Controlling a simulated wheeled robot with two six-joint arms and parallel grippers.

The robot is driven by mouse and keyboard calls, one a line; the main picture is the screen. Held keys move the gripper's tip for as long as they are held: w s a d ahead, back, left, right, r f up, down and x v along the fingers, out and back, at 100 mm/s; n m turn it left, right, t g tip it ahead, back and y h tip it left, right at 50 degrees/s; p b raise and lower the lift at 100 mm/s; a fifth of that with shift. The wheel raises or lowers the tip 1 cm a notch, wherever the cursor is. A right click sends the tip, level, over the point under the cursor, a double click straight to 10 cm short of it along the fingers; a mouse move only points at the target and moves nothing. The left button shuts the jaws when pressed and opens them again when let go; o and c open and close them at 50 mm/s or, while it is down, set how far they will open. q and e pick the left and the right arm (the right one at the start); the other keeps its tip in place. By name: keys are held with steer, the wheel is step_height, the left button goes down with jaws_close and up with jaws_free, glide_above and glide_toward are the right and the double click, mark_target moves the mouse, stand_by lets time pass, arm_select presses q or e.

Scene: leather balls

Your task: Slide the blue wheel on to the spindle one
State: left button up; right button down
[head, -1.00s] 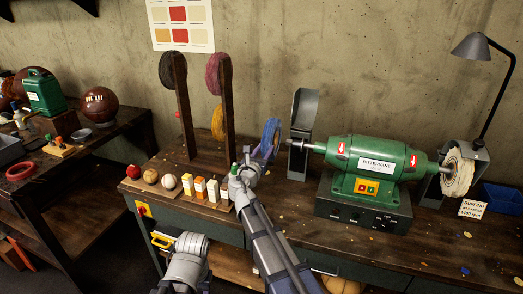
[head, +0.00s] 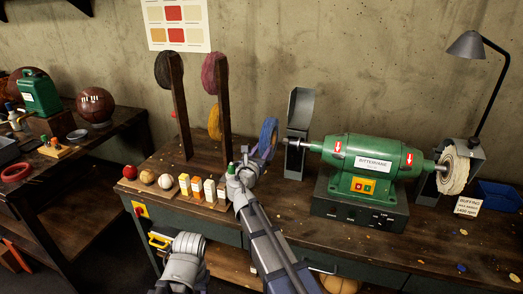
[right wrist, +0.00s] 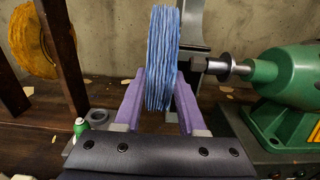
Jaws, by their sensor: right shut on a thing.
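The blue wheel (head: 268,138) is held upright by my right gripper (head: 246,172), just left of the green buffing machine (head: 372,160). In the right wrist view, the blue wheel (right wrist: 162,60) is seen nearly edge-on between the purple fingers (right wrist: 155,103), which are shut on it. The machine's bare left spindle (head: 300,143) also shows in the right wrist view (right wrist: 222,66), its tip to the right of the wheel and apart from it. I cannot read a spindle number. My left gripper (head: 160,240), with yellow fingers, is low at the bench's front left; its opening is unclear.
A grey guard (head: 299,112) stands behind the left spindle. Two wooden posts (head: 180,105) with dark, pink and yellow wheels stand to the left. Balls and small bottles (head: 205,190) line the bench front. A white buffing wheel (head: 453,170) is on the right spindle.

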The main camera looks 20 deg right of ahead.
steer(key=s+d, duration=0.5)
steer(key=d, duration=0.3)
steer(key=shift+s, duration=0.15)
stand_by(5.4)
steer(key=shift+c, duration=2)
jaws_free()
steer(key=shift+a, duration=0.1)
steer(key=v, duration=0.7)
steer(key=shift+s+a, duration=0.2)
steer(key=shift+s, duration=0.15)
